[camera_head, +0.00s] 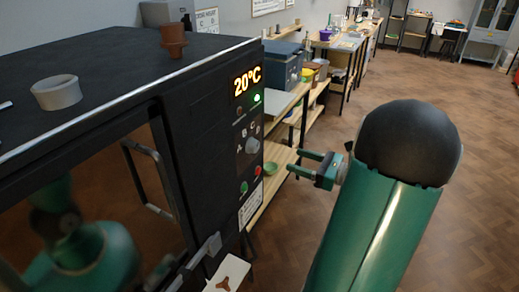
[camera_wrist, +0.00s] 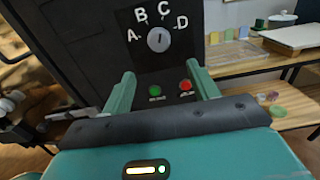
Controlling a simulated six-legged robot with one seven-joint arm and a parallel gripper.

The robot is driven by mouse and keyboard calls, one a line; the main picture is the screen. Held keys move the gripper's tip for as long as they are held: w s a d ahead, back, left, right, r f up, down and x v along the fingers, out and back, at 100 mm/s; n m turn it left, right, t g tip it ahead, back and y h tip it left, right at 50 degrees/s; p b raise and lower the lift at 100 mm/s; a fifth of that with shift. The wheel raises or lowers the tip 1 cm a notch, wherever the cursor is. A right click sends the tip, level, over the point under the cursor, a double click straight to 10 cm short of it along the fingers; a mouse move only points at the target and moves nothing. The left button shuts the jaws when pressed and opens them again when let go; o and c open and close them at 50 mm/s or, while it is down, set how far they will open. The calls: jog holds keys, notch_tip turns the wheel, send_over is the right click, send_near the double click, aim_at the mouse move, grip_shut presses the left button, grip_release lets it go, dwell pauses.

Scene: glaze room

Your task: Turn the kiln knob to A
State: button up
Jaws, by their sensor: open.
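The kiln (camera_head: 100,75) is a large dark box at the left of the head view, with a control panel on its narrow side. The kiln knob (camera_head: 252,145) is round and grey, below the lit 20°C display (camera_head: 247,81). In the wrist view the knob (camera_wrist: 159,40) sits under the letters A, B, C and D; its small mark is too fine to read surely. My gripper (camera_head: 296,163) is open and empty, to the right of the panel and apart from it. In the wrist view its fingers (camera_wrist: 160,75) frame the panel just below the knob.
A green button (camera_wrist: 155,91) and a red button (camera_wrist: 185,85) lie below the knob. The kiln door has a bar handle (camera_head: 150,178). A grey ring (camera_head: 57,93) and a brown pot (camera_head: 173,40) stand on the kiln top. Shelves (camera_head: 278,165) stand behind; open floor lies right.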

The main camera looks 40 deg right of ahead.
aim_at(257, 148)
jog(key=x, duration=1.2)
jog(key=shift+w+a, duration=0.1)
jog(key=shift+a, duration=0.1)
jog(key=c, duration=1)
